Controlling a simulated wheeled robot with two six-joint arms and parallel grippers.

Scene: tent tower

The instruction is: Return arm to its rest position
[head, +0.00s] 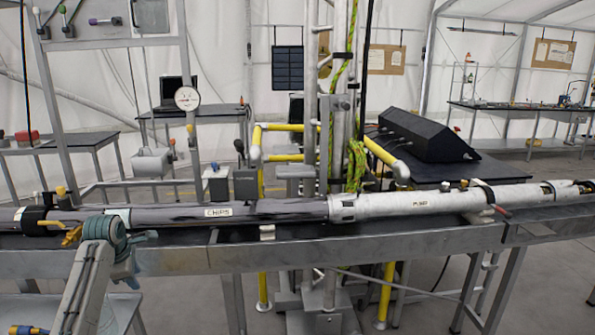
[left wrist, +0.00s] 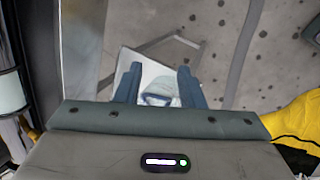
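My left arm rises from the lower left in the head view, and its teal-grey gripper (head: 118,240) is at the front edge of the long bench, beside the dark tube marked CHIPS (head: 270,209). In the left wrist view the two blue-grey fingers of the left gripper (left wrist: 157,84) stand apart. A white object with a blue rim shows between or beyond them; I cannot tell its distance, but I see no grip on it. My right arm and gripper are not in view.
A long metal bench (head: 190,262) carries the dark tube and a light tube marked PUMP (head: 420,205). A dial gauge (head: 187,98) stands behind. A yellow item (left wrist: 298,122) is close right of the left gripper. A pale low surface (left wrist: 140,62) and grey floor lie below.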

